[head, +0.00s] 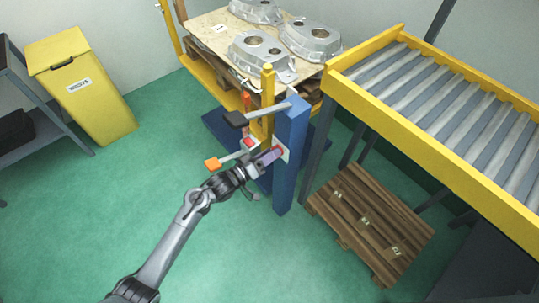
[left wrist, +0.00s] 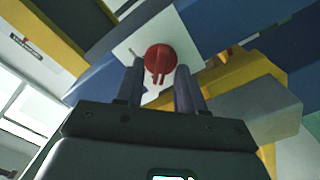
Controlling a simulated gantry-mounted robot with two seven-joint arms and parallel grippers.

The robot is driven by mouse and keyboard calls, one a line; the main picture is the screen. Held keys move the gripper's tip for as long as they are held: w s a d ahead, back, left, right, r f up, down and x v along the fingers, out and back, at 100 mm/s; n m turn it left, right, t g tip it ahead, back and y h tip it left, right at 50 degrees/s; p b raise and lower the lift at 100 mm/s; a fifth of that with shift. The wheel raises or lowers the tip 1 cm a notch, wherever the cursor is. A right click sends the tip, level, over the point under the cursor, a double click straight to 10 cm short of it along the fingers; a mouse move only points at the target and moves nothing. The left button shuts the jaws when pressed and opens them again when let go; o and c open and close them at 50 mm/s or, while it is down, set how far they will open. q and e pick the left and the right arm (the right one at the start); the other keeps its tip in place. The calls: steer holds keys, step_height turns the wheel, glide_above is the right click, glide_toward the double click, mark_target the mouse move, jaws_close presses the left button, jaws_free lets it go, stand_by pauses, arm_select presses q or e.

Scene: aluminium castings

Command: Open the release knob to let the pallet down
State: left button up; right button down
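The release knob is red and sits on a white plate, in the middle of the left wrist view (left wrist: 160,58). In the head view a bit of its red shows at the blue post (head: 291,125), by my left gripper (head: 271,157). In the left wrist view my left gripper (left wrist: 160,75) is open. Its two fingers point at the knob, one to each side; I cannot tell whether they touch it. The raised wooden pallet (head: 222,68) carries a pale board with several aluminium castings (head: 262,50) on it. My right gripper is out of view.
A roller conveyor (head: 420,85) stands right. A wooden pallet (head: 368,220) lies on the floor. A yellow waste bin (head: 85,95) stands left. The green floor between is clear.

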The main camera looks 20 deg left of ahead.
arm_select(q)
jaws_close()
